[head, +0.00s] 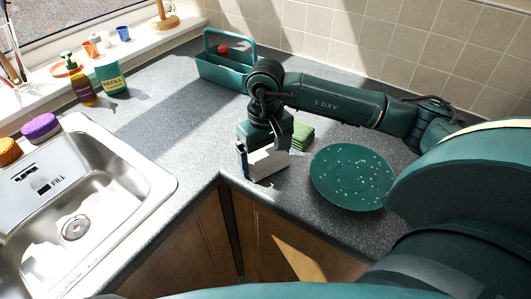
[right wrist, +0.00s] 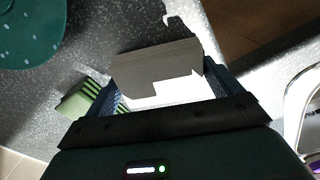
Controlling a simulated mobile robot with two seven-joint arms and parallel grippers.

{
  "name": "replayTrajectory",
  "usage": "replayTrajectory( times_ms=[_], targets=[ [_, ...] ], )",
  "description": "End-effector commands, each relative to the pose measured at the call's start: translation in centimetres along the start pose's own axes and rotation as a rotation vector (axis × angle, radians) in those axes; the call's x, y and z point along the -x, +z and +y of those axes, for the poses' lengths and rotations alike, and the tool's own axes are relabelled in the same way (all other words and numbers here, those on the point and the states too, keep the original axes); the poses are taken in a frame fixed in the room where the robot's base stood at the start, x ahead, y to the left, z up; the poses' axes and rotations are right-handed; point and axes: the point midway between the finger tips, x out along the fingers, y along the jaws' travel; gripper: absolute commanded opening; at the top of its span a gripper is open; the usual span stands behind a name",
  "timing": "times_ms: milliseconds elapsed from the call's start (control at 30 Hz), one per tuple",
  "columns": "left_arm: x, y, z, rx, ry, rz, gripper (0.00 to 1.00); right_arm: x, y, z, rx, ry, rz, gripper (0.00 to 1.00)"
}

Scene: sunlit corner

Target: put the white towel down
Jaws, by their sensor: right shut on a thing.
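The white towel (head: 268,164) is a folded block held low over the grey counter near its inner corner edge. It also shows in the right wrist view (right wrist: 165,75), between the two blue fingers. My right gripper (head: 262,160) points down and is shut on the towel; its fingers also show in the right wrist view (right wrist: 168,88). I cannot tell whether the towel touches the counter. My left gripper is not in view.
A green folded stack (head: 302,136) lies just behind the towel, and a speckled teal plate (head: 345,178) lies to its right. A teal caddy (head: 222,68) stands at the back. The steel sink (head: 75,195) is at left. The counter (head: 185,120) between sink and caddy is clear.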

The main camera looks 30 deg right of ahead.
Motion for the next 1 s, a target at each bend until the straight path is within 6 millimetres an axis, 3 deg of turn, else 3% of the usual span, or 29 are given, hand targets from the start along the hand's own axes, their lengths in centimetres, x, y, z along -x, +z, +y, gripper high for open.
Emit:
replayTrajectory(
  times_ms=[200,233,333,667,767,1000],
  targets=[
    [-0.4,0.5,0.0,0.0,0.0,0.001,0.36,-0.5,0.0,0.0,0.0,0.0,0.0,0.72],
    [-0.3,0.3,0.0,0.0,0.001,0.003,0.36,-0.4,0.0,0.0,0.0,0.0,-0.001,0.92],
    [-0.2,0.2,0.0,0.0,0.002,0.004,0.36,-0.3,0.0,0.0,-0.001,0.0,-0.001,1.0],
    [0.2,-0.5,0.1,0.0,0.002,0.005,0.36,0.4,0.0,0.0,-0.001,0.0,0.0,1.0],
    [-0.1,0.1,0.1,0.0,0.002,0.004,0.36,1.5,-0.2,0.0,-0.001,0.0,0.006,1.0],
    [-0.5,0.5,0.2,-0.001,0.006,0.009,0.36,6.8,-0.1,0.0,0.0,-0.001,0.007,1.0]
  ],
)
